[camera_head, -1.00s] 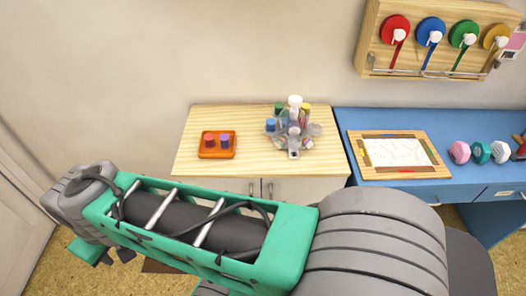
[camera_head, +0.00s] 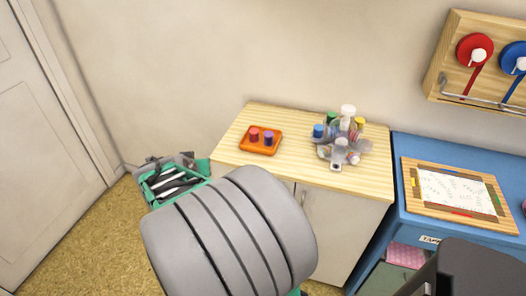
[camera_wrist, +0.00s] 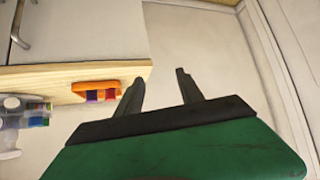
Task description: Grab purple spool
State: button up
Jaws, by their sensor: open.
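The purple spool (camera_head: 268,139) stands upright in the orange tray (camera_head: 258,149) on the light wooden cabinet top, just right of a red spool (camera_head: 254,134). In the wrist view, the cabinet appears upside down. There the purple spool (camera_wrist: 92,96) and the orange tray (camera_wrist: 97,86) lie left of my fingers. My gripper (camera_wrist: 160,80) is open with nothing between its fingers, apart from the tray and spools. In the head view my arm covers the cabinet's front left, and the fingers cannot be made out.
A clear rotating holder (camera_head: 342,145) with several capped bottles stands right of the tray on the wooden cabinet top (camera_head: 300,165). A blue desk (camera_head: 410,145) with a framed board (camera_head: 460,190) adjoins at right. A wall is behind; open floor lies at left.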

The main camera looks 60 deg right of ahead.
jog(key=s+d+f+m+g+h+b, duration=0.1)
jog(key=s+d+f+h, duration=0.15)
jog(key=d, duration=0.25)
jog(key=s+d+f+m+h+b, duration=0.1)
jog(key=s+d+m, duration=0.15)
jog(key=d, duration=0.25)
jog(key=m+g+h+b, duration=0.1)
jog(key=g+h, duration=0.1)
jog(key=h, duration=0.1)
send_near(267, 137)
jog(key=shift+s+d+f, duration=0.1)
jog(key=shift+d+f, duration=0.25)
jog(key=shift+d, duration=0.25)
jog(key=shift+d+f, duration=0.35)
jog(key=shift+d, duration=0.2)
jog(key=shift+h, duration=0.25)
jog(key=x, duration=0.7)
jog(key=shift+w+r, duration=0.25)
jog(key=shift+c, duration=0.6)
grip_shut()
